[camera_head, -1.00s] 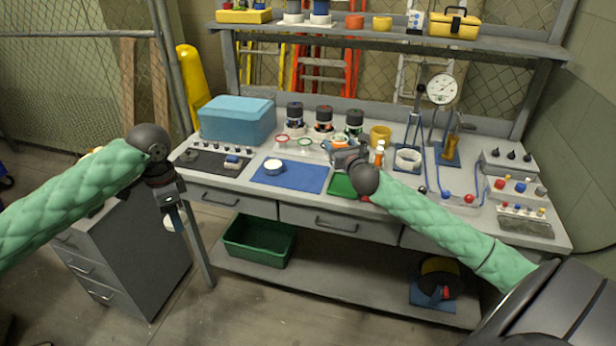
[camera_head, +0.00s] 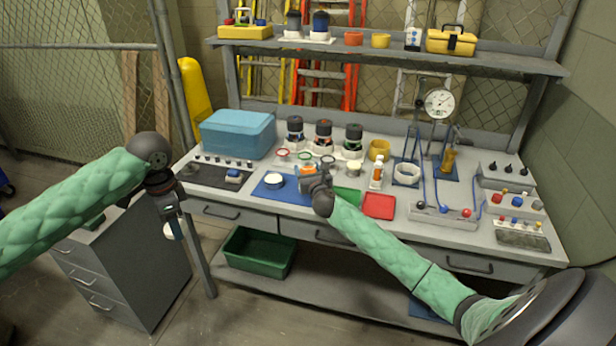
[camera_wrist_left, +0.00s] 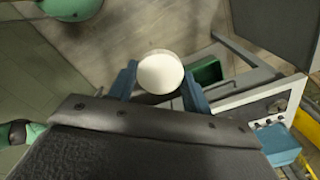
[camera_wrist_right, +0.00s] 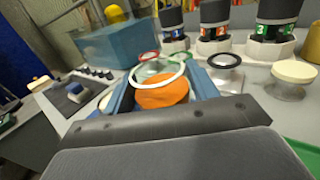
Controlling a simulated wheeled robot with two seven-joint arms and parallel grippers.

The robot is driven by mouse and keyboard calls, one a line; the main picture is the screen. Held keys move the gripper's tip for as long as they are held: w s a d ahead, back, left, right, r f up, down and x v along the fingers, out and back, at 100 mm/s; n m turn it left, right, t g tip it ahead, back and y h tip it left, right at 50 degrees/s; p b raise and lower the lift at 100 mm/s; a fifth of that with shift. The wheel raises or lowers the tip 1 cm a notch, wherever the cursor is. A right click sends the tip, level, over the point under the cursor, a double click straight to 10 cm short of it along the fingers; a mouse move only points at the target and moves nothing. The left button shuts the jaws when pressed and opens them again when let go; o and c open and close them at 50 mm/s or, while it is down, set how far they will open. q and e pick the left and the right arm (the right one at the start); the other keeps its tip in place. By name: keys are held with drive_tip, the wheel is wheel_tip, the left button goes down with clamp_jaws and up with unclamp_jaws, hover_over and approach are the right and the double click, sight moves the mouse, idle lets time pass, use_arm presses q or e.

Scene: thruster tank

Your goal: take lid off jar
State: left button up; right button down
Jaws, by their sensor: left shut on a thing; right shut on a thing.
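My left gripper (camera_head: 172,213) hangs in front of the bench's left end, shut on a white round piece (camera_wrist_left: 160,74); I cannot tell whether it is a lid or a whole jar. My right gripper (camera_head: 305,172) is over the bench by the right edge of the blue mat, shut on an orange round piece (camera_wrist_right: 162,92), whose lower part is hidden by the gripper. A short white-topped round container (camera_head: 275,182) sits on the blue mat. Behind my right gripper stand clear jars with coloured rims, and a clear jar with a cream lid (camera_wrist_right: 293,72).
A blue box (camera_head: 237,135) stands at the back left. A gauge stand (camera_head: 440,103) is at the back right.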

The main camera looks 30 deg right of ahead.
drive_tip(key=shift+f, duration=1.55)
drive_tip(key=c, duration=0.9)
unclamp_jaws()
drive_tip(key=shift+f, duration=0.15)
drive_tip(key=o, duration=0.5)
drive_tip(key=shift+c, duration=0.2)
